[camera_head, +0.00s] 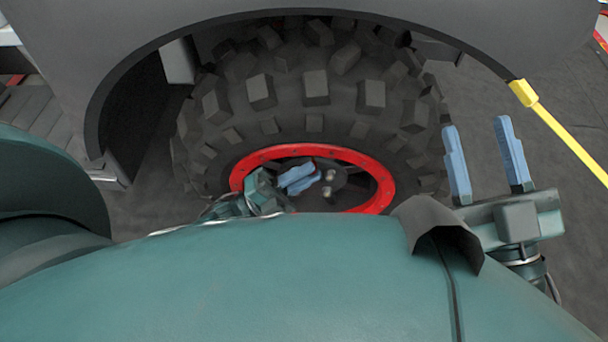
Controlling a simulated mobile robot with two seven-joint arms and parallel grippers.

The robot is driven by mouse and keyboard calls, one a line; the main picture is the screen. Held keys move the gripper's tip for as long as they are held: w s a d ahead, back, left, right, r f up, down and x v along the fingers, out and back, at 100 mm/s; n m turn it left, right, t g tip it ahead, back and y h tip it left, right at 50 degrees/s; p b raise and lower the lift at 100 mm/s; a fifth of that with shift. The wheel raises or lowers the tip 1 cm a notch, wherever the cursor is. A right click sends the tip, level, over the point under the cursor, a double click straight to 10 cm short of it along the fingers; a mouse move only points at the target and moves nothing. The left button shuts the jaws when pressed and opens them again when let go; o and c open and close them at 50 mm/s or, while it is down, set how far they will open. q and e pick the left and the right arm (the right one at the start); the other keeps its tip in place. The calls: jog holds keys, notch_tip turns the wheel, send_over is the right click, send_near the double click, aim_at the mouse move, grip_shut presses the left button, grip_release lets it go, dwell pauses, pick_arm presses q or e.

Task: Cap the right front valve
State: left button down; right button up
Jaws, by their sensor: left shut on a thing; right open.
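The wheel's knobby black tire (315,95) stands under the grey fender in the head view. Its red rim (377,178) faces me, with the lower part hidden behind my teal body. My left gripper (312,178) is in front of the rim's opening, its blue fingers close together. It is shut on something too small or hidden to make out. I cannot pick out the valve or the cap. My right gripper (480,130) is open and empty, with its two blue fingers upright and apart, to the right of the tire.
The grey fender (75,60) arches over the tire. A yellow strap (565,130) with a yellow fitting runs from the fender's right end down to the right. Dark floor (575,235) is clear around my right gripper.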

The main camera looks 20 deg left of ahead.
pick_arm(q)
jog(key=shift+w+a, duration=0.2)
jog(key=shift+w, duration=0.5)
pick_arm(e)
jog(key=shift+f, duration=0.3)
